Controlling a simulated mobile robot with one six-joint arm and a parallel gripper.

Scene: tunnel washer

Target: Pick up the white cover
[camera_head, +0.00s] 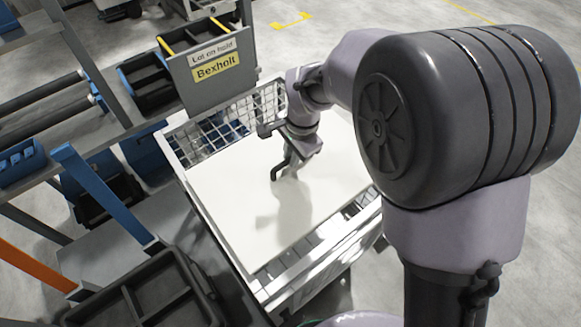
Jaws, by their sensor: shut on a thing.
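The white cover (238,205) is a broad flat panel lying in the top of a light wire-sided cart (203,232). In the head view my gripper (284,174) reaches down over the middle of the cover. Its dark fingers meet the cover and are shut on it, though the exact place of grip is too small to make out. The shadow of my arm falls on the cover. My arm hides part of the cover's right side.
A grey sign board reading "Bexholt" (210,72) stands behind the cart. A dark divided tray (145,295) lies front left. Open floor (310,55) shows behind the cart.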

